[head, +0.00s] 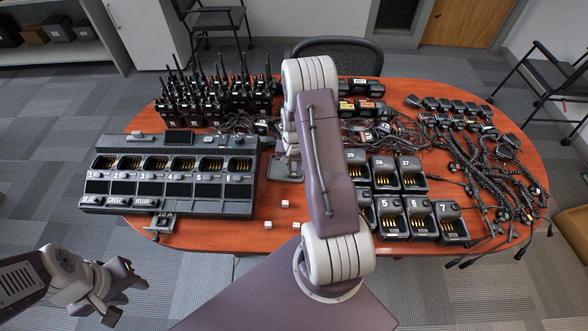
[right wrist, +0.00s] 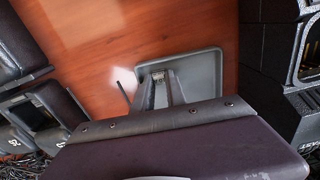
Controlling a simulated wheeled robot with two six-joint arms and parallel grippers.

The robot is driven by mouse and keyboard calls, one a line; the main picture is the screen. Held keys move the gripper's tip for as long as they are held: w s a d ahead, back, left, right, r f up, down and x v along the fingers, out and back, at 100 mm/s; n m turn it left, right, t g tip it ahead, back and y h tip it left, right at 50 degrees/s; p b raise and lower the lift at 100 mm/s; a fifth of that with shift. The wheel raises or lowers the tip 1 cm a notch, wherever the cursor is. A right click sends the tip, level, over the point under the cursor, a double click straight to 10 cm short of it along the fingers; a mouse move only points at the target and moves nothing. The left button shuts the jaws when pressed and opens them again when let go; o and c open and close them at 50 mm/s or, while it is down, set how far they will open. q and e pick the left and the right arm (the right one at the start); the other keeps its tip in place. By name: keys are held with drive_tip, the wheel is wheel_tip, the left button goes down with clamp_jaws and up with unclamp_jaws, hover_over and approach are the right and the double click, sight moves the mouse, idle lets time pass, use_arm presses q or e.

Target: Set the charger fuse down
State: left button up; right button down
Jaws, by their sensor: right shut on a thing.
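My right gripper (right wrist: 159,80) is shut on a small pale piece, which I take to be the charger fuse (right wrist: 158,75). The fuse shows only as a tiny shape between the fingertips, over a shallow grey tray (right wrist: 205,72). I cannot tell whether it touches the tray. In the head view the tray (head: 285,168) lies on the table right of the large charger, and my right arm hides the gripper and fuse. My left gripper (head: 122,296) is at the lower left, off the table; its finger opening is unclear.
The multi-bay charger (head: 170,207) stands left of the tray, with several upright radios (head: 215,98) behind it. Small white cubes (head: 284,203) lie in front of the tray. Single chargers (head: 419,217) and tangled corded microphones (head: 485,165) fill the right side of the wooden table (head: 262,240).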

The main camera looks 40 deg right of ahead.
drive_tip(key=c, duration=1.6)
unclamp_jaws()
drive_tip(key=shift+w+f, duration=0.1)
wheel_tip(320, 180, up, 12)
drive_tip(key=s+a+r+n, duration=0.1)
drive_tip(key=s+a+n, duration=0.2)
drive_tip(key=a, duration=0.3)
drive_tip(key=s+a+r+n, duration=0.1)
drive_tip(key=s+a+n, duration=0.1)
drive_tip(key=s+a, duration=0.2)
drive_tip(key=s+a+r+n+t, duration=0.1)
drive_tip(key=s+a+r+n, duration=0.1)
drive_tip(key=a, duration=0.6)
drive_tip(key=shift+s+a+n+p, duration=0.2)
drive_tip(key=shift+s+n, duration=0.2)
drive_tip(key=shift+s, duration=0.1)
drive_tip(key=shift+s+a+n+p, duration=0.15)
drive_tip(key=shift+s+a+n, duration=0.05)
drive_tip(key=shift+s+n, duration=0.25)
